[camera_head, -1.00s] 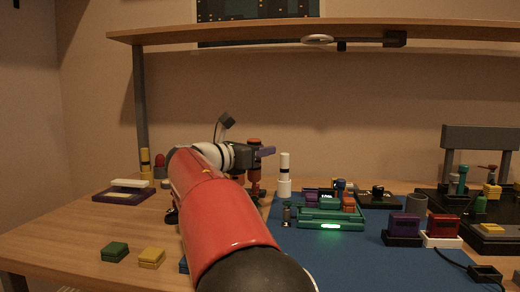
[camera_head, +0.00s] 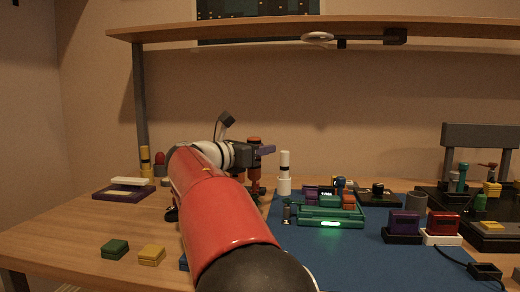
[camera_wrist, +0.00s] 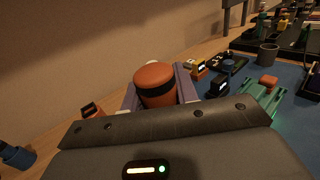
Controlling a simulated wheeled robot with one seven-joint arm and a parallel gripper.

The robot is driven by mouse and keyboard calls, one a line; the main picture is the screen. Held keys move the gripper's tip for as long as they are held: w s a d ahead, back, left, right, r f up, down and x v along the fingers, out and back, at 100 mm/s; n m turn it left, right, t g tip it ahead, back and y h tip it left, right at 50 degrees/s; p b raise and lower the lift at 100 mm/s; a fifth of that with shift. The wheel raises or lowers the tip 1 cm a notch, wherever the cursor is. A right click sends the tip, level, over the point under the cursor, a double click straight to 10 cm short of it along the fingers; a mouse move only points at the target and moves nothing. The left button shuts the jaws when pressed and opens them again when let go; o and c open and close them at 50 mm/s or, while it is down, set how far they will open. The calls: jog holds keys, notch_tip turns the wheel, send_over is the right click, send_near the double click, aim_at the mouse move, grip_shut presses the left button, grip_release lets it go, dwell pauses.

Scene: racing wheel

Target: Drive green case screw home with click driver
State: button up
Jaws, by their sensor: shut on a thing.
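An orange-red driver with a black band (camera_wrist: 155,75) stands between the purple-grey fingers of my gripper (camera_wrist: 158,90). My gripper is shut on it. In the head view its orange top (camera_head: 254,141) shows above the gripper (camera_head: 262,151), and its lower part stands close above or on the table; contact cannot be told. The green case (camera_head: 345,222) lies on the blue mat to the right, with a lit strip on its front. It also shows at the right of the wrist view (camera_wrist: 258,108). A screw in the case cannot be made out.
A white post with a black band (camera_head: 285,184) and a small grey stand (camera_head: 287,213) are between gripper and case. Purple and red boxes (camera_head: 404,222) stand right of the case. A shelf (camera_head: 270,33) spans above. The front of the blue mat (camera_head: 340,262) is clear.

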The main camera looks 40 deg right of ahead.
jog(key=shift+f, duration=0.6)
dwell(1.6)
jog(key=shift+r, duration=0.1)
notch_tip(320, 180, up, 6)
jog(key=p, duration=0.6)
jog(key=shift+r, duration=0.15)
